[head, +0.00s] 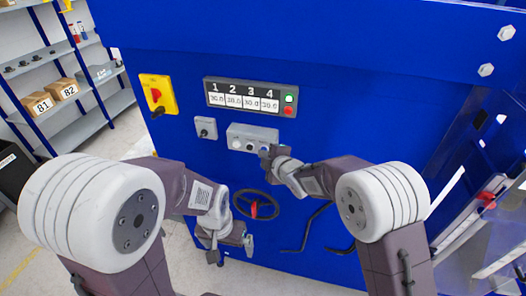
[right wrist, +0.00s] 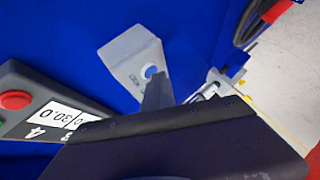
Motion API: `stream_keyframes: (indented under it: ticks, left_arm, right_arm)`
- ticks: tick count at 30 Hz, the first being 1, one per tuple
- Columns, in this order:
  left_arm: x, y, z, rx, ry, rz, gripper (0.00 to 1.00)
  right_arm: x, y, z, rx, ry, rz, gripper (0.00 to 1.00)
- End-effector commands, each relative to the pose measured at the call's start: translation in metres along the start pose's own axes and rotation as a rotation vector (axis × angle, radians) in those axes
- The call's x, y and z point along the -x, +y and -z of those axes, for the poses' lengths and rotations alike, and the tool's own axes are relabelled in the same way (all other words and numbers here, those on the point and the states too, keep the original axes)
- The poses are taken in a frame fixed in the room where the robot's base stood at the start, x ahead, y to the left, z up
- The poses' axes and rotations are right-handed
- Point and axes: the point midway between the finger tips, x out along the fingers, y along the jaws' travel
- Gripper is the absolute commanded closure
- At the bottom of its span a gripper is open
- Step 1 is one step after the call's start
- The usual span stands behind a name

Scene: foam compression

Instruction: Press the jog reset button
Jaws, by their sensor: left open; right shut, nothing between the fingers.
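A grey control box (head: 252,131) is mounted on the blue machine front, below the numbered display. Small round buttons show on its face; its lower right corner is hidden behind my right gripper (head: 266,152). In the right wrist view the grey box (right wrist: 128,50) shows a round white and blue button (right wrist: 150,72) close to the tip of my right gripper (right wrist: 155,84). The gripper is shut and empty. I cannot tell whether it touches the button, and no label is readable. My left gripper (head: 231,252) is open and empty, low in front of the machine.
The display panel (head: 243,85) has a green and a red button at its right end. A yellow switch (head: 158,94), a small grey switch box (head: 205,123) and a black handwheel (head: 243,206) are on the same blue front. Shelves (head: 62,90) stand at left.

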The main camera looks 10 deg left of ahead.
Motion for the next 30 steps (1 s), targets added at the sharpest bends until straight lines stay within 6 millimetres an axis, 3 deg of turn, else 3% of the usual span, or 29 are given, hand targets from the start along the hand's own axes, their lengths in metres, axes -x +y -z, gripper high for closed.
stream_keyframes:
  ticks: [23,30]
  left_arm:
    - [-0.013,0.000,-0.001,0.000,0.000,0.000,0.00]
    - [-0.041,-0.001,-0.004,0.000,0.000,0.000,0.00]
  right_arm:
    - [0.005,-0.005,0.004,-0.001,-0.001,0.000,1.00]
    - [0.020,-0.022,0.016,-0.001,0.001,-0.001,1.00]
